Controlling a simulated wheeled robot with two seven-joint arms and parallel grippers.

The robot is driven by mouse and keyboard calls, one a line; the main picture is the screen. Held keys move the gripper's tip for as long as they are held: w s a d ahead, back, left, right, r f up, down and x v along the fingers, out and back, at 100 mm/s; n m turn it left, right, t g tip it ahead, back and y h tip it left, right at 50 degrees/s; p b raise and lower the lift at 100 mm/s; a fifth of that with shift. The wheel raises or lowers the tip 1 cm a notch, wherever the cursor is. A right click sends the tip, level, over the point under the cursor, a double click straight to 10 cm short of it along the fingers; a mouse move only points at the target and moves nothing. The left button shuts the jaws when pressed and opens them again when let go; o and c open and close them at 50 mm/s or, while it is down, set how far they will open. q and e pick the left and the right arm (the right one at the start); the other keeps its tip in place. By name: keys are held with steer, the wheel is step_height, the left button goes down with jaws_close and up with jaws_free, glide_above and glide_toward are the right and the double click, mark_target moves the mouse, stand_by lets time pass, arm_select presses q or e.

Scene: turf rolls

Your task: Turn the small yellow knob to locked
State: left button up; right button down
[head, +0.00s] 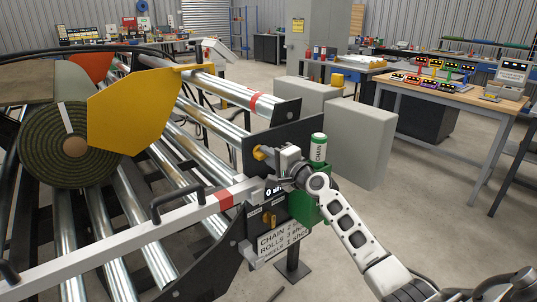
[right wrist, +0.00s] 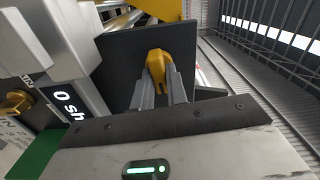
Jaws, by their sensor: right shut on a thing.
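The small yellow knob (head: 259,152) sits on a dark upright plate (head: 297,132) at the end of the roller frame. In the right wrist view the knob (right wrist: 158,62) stands out from the dark plate (right wrist: 115,65), between my grey fingertips. My right gripper (head: 267,153) is shut on it, with a finger on each side; it also shows in the right wrist view (right wrist: 162,85). The fingers hide the knob's lower part. I cannot read any locked mark beside it. My left gripper is in neither view.
A white bar with a red band (head: 223,200) runs close below my right gripper. A lettered sign (head: 281,243) hangs below. A turf roll (head: 68,145) lies on the rollers at left.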

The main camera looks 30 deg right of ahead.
steer(key=shift+f+m, duration=0.1)
steer(key=shift+m, duration=0.6)
steer(key=c, duration=1.4)
jaws_free()
steer(key=s+d, duration=0.1)
steer(key=s, duration=1.5)
